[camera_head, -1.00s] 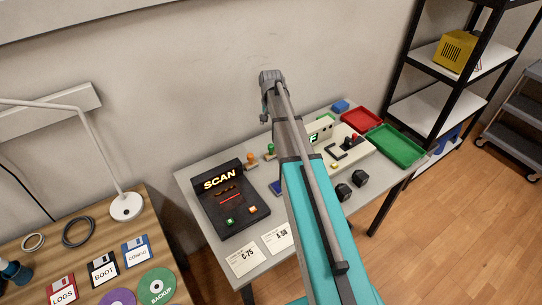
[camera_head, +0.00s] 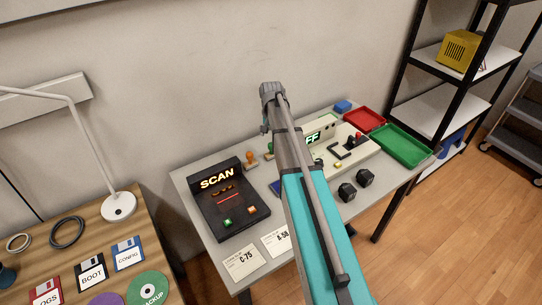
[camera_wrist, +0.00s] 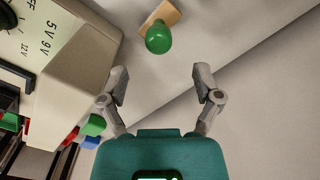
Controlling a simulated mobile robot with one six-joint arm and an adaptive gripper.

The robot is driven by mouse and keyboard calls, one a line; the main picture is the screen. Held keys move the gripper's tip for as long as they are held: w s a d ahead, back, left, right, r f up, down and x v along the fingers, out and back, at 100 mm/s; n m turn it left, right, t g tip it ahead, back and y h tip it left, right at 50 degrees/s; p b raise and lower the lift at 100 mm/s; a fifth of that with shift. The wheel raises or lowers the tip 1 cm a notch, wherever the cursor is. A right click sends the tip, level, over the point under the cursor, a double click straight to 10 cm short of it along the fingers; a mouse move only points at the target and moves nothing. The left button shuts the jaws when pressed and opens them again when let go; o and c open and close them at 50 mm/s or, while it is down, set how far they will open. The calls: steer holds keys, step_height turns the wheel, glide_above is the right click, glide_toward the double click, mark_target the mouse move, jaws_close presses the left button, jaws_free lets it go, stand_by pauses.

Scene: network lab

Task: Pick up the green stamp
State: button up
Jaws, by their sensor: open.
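The green stamp (camera_wrist: 158,38) has a round green knob on a light wooden base. In the wrist view it is at the top, ahead of my fingertips and roughly in line with the gap between them. My gripper (camera_wrist: 161,82) is open, with nothing between its fingers and not touching the stamp. In the head view, only a bit of the green stamp (camera_head: 270,147) shows beside my arm, which hides the rest. My fingers cannot be made out there.
An orange stamp (camera_head: 250,158) stands left of the green one. A cream device with a dial (camera_wrist: 75,55) is close to my left finger. The SCAN unit (camera_head: 228,205), red tray (camera_head: 364,118) and green tray (camera_head: 404,146) share the table. The wall is behind.

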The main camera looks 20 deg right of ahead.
mark_target(271, 144)
steer(key=shift+f, duration=0.2)
stand_by(0.3)
steer(key=f+b, duration=0.2)
steer(key=b, duration=0.1)
steer(key=shift+s+a+f, duration=0.1)
steer(key=shift+s+f, duration=0.15)
steer(key=shift+f, duration=0.15)
steer(key=shift+f+b, duration=1.05)
steer(key=shift+b, duration=0.05)
jaws_close()
